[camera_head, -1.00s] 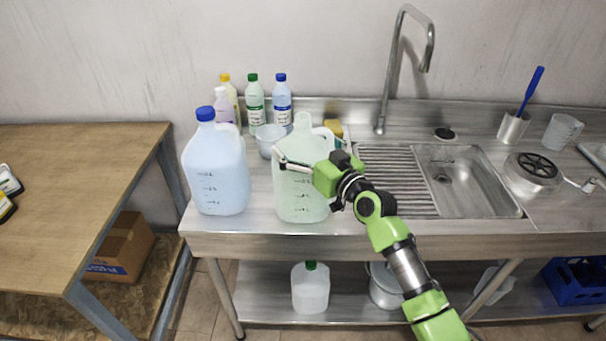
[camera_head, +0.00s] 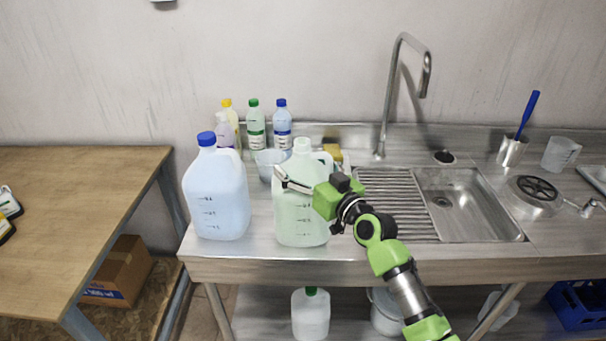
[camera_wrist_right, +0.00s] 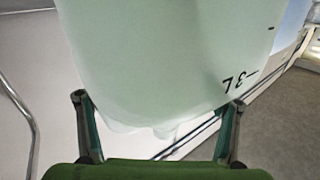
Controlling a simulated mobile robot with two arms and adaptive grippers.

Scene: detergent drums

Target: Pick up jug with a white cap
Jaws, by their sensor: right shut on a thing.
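The jug with a white cap (camera_head: 295,225) is pale green and translucent, with dark level marks. It stands upright on the steel counter near its front edge, and its cap (camera_head: 302,145) is at the top. My right gripper (camera_head: 287,182) comes from the right and is shut on the upper part of this jug. In the right wrist view the pale jug (camera_wrist_right: 165,60) fills the middle, with the fingers of my right gripper (camera_wrist_right: 157,105) at either side. The jug partly hides the far finger in the head view. My left gripper is not in view.
A blue-capped jug (camera_head: 217,200) stands close on the left. Several bottles (camera_head: 255,125), a bowl (camera_head: 268,163) and a yellow sponge (camera_head: 333,152) are behind. The sink (camera_head: 455,205) and tall tap (camera_head: 385,110) lie right. A green-capped jug (camera_head: 311,315) is on the shelf below.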

